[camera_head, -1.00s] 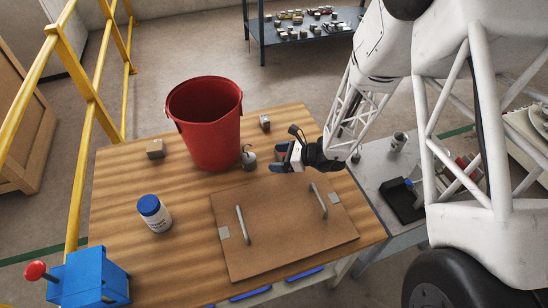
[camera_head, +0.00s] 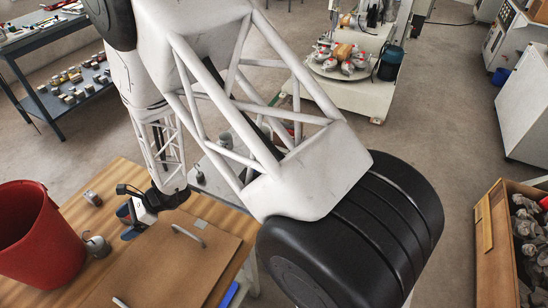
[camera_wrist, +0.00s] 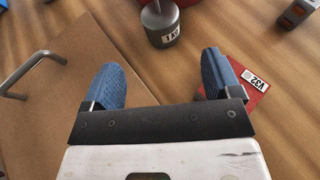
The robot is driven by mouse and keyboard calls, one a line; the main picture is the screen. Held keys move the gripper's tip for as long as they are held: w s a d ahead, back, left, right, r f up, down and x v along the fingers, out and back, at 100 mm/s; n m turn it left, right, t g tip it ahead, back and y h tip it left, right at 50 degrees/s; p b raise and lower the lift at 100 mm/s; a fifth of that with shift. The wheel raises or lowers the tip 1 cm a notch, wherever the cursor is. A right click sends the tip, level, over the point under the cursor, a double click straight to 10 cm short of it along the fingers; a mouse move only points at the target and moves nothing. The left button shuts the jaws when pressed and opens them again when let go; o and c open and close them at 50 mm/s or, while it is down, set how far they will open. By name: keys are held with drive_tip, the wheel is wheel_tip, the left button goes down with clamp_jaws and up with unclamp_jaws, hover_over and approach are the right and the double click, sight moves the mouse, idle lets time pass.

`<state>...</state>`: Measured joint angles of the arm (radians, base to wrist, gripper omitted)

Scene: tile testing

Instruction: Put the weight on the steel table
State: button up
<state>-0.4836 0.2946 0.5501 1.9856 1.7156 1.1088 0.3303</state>
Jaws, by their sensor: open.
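The weight (camera_wrist: 163,30) is a grey metal cylinder with a "1 KG" label and a thin neck. It stands upright on the wooden table, just ahead of my fingertips in the wrist view and apart from them. In the head view the weight (camera_head: 98,247) is beside the red bucket. My gripper (camera_wrist: 160,62) is open and empty, with two blue fingers low over the table. It shows in the head view (camera_head: 128,214) to the right of the weight. A grey table (camera_head: 213,180), seemingly the steel one, adjoins the wooden table and is largely hidden behind my arm.
The red bucket (camera_head: 35,243) stands close to the weight. A brown board (camera_head: 165,262) with metal handles covers the near table. A red tile (camera_wrist: 245,105) labelled V32 lies partly under the right finger. A grey block (camera_wrist: 295,13) lies beyond. A cup (camera_head: 198,176) stands on the grey table.

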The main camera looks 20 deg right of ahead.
drive_tip(key=s+d+r+n+h, duration=0.2)
drive_tip(key=s+d+r+n, duration=0.15)
drive_tip(key=d+r, duration=0.65)
drive_tip(key=s+d+r+n+h, duration=0.2)
drive_tip(key=d+r+n, duration=0.3)
drive_tip(key=d+r, duration=0.45)
drive_tip(key=s+d+r+n+t+h, duration=0.1)
drive_tip(key=s+d+r+n+h, duration=0.1)
drive_tip(key=s+d+r, duration=0.3)
drive_tip(key=s+d+r+n+t+h, duration=0.2)
drive_tip(key=s+d+r+h, duration=0.2)
drive_tip(key=d, duration=0.8)
drive_tip(key=s+d+r+n+t+h, duration=0.2)
drive_tip(key=s+d+r+n+h, duration=0.1)
drive_tip(key=s+d+r, duration=0.3)
drive_tip(key=s+d, duration=0.1)
drive_tip(key=d, duration=0.1)
drive_tip(key=shift+s+d+r, duration=0.3)
drive_tip(key=shift+s+d, duration=0.1)
drive_tip(key=shift+o, duration=0.4)
